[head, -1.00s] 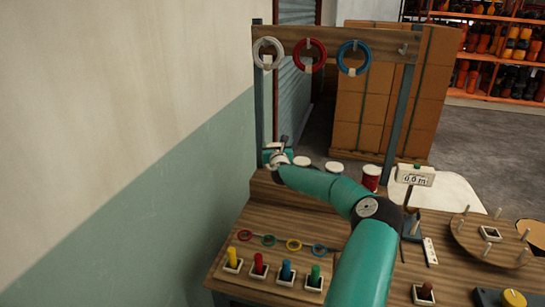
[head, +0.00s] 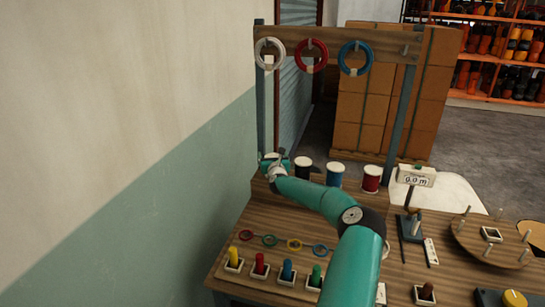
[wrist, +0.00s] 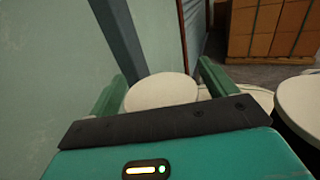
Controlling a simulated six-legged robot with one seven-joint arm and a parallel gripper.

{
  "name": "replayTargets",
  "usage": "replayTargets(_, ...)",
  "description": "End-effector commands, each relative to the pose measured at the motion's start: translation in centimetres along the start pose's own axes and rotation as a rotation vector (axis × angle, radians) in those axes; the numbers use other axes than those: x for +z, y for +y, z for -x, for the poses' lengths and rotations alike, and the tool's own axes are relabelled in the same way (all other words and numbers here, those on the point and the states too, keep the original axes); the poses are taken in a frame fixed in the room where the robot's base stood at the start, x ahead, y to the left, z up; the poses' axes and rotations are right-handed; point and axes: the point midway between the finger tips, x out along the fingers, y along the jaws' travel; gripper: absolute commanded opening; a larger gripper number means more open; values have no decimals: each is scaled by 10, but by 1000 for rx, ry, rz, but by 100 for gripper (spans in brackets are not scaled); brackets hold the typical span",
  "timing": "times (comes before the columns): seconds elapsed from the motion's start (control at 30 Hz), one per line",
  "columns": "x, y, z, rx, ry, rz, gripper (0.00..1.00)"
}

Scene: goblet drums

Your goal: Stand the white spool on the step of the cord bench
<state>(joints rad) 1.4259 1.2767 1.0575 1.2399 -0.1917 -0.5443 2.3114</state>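A spool with a round white top (wrist: 161,92) stands between my gripper's fingers in the wrist view. Its side is hidden, so I cannot read its thread colour; in the head view my gripper (head: 276,162) mostly covers it. My gripper also shows in the wrist view (wrist: 160,75). Its fingers stand apart, with a gap visible between the right finger and the spool's top. The raised step (head: 263,188) runs along the back of the cord bench (head: 255,219). A black spool (head: 303,171), a blue spool (head: 336,176) and a red spool (head: 371,180) stand upright in a row.
A post-and-beam rack (head: 390,45) behind holds white, red and blue rings. The wall (head: 150,170) is close on the left. Coloured pegs (head: 287,271) stand at the front, with small rings behind them. A meter sign (head: 416,176) stands right of the red spool.

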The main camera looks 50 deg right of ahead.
Motion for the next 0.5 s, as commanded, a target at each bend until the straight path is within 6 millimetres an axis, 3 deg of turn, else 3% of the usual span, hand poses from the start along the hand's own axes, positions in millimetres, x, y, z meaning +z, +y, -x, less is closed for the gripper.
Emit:
replayTargets(0.3, 3, 0, 0, 0, -1, 1, 84)
replayTargets(0.5, 2, -1, 18, 0, 1, -1, 84)
